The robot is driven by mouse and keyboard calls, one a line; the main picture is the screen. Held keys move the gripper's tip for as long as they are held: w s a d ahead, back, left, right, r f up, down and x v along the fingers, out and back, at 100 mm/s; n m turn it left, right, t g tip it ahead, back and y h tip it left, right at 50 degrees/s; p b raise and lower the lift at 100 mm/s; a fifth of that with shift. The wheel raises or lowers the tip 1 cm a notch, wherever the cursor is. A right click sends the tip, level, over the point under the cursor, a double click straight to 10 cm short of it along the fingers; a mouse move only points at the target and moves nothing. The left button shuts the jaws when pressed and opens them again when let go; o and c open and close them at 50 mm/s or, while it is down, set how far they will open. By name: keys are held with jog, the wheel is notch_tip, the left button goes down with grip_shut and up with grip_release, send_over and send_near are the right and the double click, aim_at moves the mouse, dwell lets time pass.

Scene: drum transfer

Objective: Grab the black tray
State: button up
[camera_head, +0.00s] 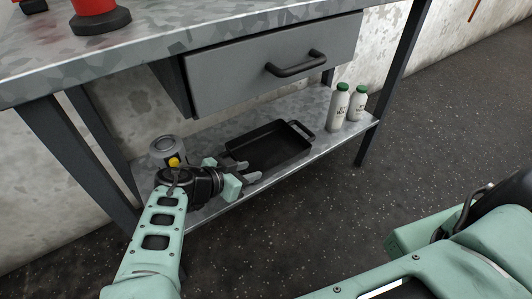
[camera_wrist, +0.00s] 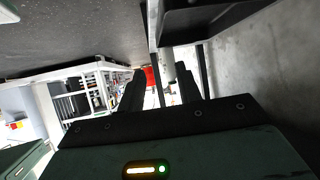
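The black tray (camera_head: 268,148) is a shallow rectangular pan with a loop handle at its right end. It lies on the lower shelf (camera_head: 215,201) under the drawer. My gripper (camera_head: 242,170) is at the tray's left end, with its fingers pointing towards it. In the wrist view my gripper (camera_wrist: 161,82) shows its two dark fingers apart, with nothing held visible between them. A dark edge, seemingly the tray (camera_wrist: 215,12), fills the top right there. I cannot tell whether a finger touches the tray.
A grey metal can (camera_head: 166,148) stands on the shelf just behind my wrist. Two white bottles with green caps (camera_head: 339,107) (camera_head: 357,104) stand right of the tray. The closed drawer (camera_head: 270,65) overhangs the shelf. A red object (camera_head: 97,14) is on the tabletop.

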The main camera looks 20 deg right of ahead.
jog(key=b, duration=0.4)
send_near(286, 161)
jog(key=x, duration=0.3)
jog(key=shift+w+f, duration=0.2)
jog(key=shift+w, duration=0.05)
jog(key=b+x, duration=0.3)
jog(key=x, duration=0.1)
jog(key=shift+d+f, duration=0.15)
jog(key=shift+d, duration=0.25)
jog(key=shift+w+d+f, duration=0.15)
jog(key=shift+w+d, duration=0.1)
jog(key=shift+d, duration=0.2)
grip_shut()
